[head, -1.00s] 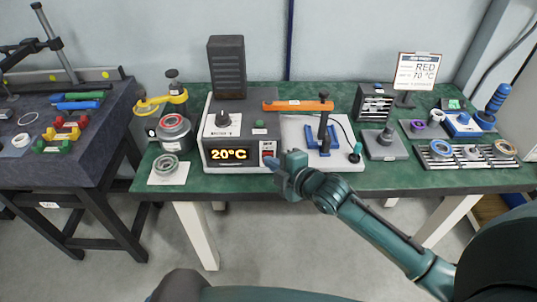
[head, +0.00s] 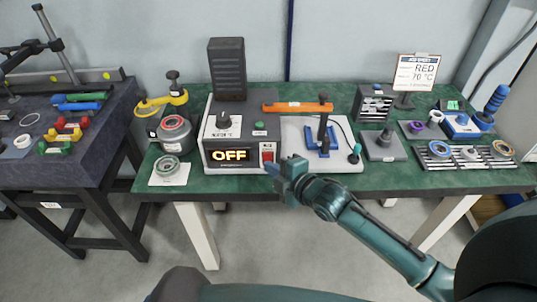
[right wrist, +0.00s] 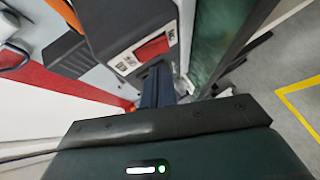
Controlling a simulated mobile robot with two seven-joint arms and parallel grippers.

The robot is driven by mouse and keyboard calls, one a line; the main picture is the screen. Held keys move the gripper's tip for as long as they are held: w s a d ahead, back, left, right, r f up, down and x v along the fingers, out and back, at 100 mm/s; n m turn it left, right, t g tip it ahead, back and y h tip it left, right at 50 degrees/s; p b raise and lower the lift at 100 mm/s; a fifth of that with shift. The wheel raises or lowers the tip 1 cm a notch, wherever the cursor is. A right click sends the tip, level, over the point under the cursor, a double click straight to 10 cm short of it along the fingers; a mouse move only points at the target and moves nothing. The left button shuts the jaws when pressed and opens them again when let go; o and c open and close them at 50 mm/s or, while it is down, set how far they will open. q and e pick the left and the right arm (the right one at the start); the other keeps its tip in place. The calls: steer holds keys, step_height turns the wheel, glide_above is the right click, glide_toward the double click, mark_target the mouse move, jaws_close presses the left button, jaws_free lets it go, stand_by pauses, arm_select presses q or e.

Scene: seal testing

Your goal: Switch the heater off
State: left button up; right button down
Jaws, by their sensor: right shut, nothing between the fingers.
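The heater (head: 240,130) is a grey box on a white base on the green bench. Its display (head: 229,155) reads OFF. A dark dial (head: 222,121) and a green button (head: 259,126) are on its top. A red rocker switch (head: 268,156) is at the right of its front; the red switch also shows in the right wrist view (right wrist: 152,47). My right gripper (head: 276,166) is shut and empty, just in front of and slightly below the switch. A small gap seems to separate them, but contact is hard to judge. My left gripper is not in view.
A sign reading RED 70 °C (head: 417,72) stands at the back right. An orange-handled tool (head: 297,107) lies behind the heater's right side. A round metal part (head: 168,166) is at the front left. A dark side table (head: 105,150) stands left.

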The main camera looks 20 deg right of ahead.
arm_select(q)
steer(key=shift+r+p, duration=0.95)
arm_select(e)
steer(key=s, duration=0.1)
steer(key=s+a, duration=0.1)
steer(key=s, duration=0.2)
steer(key=shift+s+a+f, duration=0.15)
steer(key=shift+s+f, duration=0.2)
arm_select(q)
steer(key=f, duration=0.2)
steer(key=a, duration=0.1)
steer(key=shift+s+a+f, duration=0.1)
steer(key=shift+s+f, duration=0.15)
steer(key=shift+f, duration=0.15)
arm_select(e)
steer(key=s+f+m+g+h, duration=0.1)
steer(key=s+f+m, duration=0.3)
steer(key=s+m, duration=0.4)
steer(key=s+f+m+g+h, duration=0.1)
steer(key=s+f+m+g, duration=0.1)
steer(key=s+f+m, duration=0.3)
steer(key=s+m, duration=0.3)
steer(key=shift+s+d+m, duration=0.2)
steer(key=shift+d+m, duration=0.2)
